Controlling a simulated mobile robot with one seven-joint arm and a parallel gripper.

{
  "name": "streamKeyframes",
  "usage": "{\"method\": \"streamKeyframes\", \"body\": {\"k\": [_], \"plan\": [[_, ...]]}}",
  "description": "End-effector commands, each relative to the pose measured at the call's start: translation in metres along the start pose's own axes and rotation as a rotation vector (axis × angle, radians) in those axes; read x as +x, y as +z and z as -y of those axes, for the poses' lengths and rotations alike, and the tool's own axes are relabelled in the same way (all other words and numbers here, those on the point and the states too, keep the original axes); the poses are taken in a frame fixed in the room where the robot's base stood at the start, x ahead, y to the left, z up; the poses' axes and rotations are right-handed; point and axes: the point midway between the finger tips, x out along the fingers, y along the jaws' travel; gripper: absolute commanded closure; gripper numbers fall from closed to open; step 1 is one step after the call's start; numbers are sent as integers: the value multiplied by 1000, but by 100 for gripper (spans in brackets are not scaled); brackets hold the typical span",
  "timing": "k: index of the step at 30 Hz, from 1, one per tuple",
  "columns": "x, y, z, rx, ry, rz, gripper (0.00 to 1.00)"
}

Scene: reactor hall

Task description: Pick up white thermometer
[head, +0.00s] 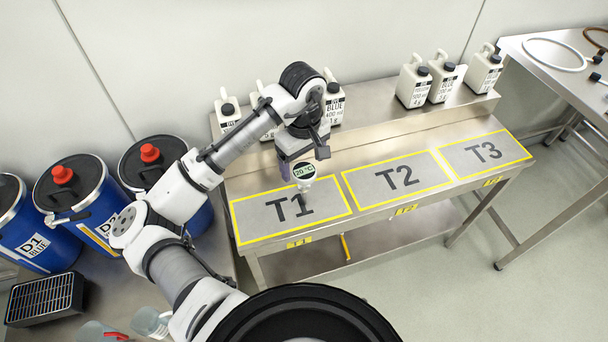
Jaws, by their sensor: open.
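The white thermometer (304,173), with a round dark-rimmed display reading 20 °C, shows at the back right part of the yellow-framed T1 area (270,218) on the steel bench. Its body narrows downward to a thin lower end. My gripper (297,162) points down right at the thermometer's upper part and overlaps it in the head view. It is open. The fingers are small and partly hidden, so I cannot tell whether they stand around the thermometer or touch it.
The T2 (396,180) and T3 (485,154) areas are bare. White jugs stand on the bench's raised back shelf, including a right-hand one (484,73). Blue drums with red caps (70,200) stand left. A side table (560,60) holds rings at the right.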

Motion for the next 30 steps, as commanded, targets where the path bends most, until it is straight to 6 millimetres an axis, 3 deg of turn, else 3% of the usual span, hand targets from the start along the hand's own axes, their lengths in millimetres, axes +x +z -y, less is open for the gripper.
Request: {"method": "streamKeyframes", "body": {"k": [10,18,27,30], "plan": [[27,0,0,-1,1,0,21],[63,0,-2,0,2,-1,21],[69,0,-2,1,3,-1,21],[69,0,-2,1,3,-1,35]]}}
